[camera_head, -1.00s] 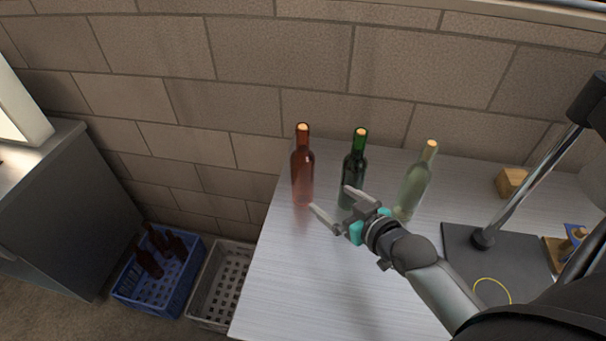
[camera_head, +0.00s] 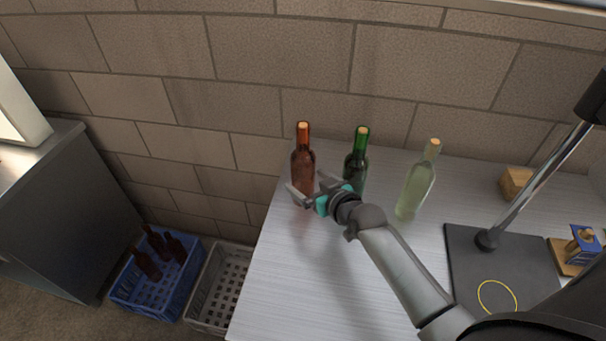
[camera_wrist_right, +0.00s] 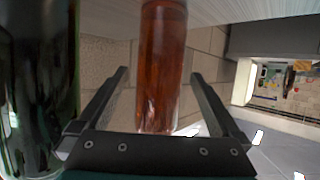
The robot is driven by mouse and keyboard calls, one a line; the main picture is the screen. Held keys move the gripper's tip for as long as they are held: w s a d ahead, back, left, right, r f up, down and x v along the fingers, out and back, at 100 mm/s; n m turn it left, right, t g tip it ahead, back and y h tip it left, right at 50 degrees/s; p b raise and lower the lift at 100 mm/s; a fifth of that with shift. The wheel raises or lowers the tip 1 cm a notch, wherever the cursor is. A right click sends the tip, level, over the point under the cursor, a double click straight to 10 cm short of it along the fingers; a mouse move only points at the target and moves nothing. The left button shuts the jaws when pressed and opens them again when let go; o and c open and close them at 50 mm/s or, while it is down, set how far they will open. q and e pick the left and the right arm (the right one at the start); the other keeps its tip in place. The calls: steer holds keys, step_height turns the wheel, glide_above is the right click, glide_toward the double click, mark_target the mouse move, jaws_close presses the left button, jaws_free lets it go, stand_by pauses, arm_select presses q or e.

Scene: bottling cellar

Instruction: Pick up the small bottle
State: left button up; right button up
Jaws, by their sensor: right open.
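Three corked bottles stand upright in a row on the pale table: a red-brown one (camera_head: 303,165) at the left, a dark green one (camera_head: 362,150) in the middle and a clear pale green one (camera_head: 417,187) at the right. All look similar in size, so I cannot tell which is the small one. My right gripper (camera_head: 306,186) is open at the red-brown bottle, low on its near side. In the right wrist view that bottle (camera_wrist_right: 162,65) shows between the two spread fingers, with nothing gripped. The green bottle (camera_wrist_right: 38,90) is close beside the left finger there. My left gripper is out of view.
The table (camera_head: 300,290) is clear at the front. A dark mat (camera_head: 510,265) with a yellow ring, a metal stand (camera_head: 487,238) and a wooden block (camera_head: 515,183) are at the right. A blue crate (camera_head: 150,300) with brown bottles and a grey crate (camera_head: 215,290) stand on the floor.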

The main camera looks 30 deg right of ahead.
steer(key=shift+w+f, duration=0.3)
steer(key=shift+w, duration=0.35)
jaws_close()
stand_by(0.5)
steer(key=shift+r, duration=0.2)
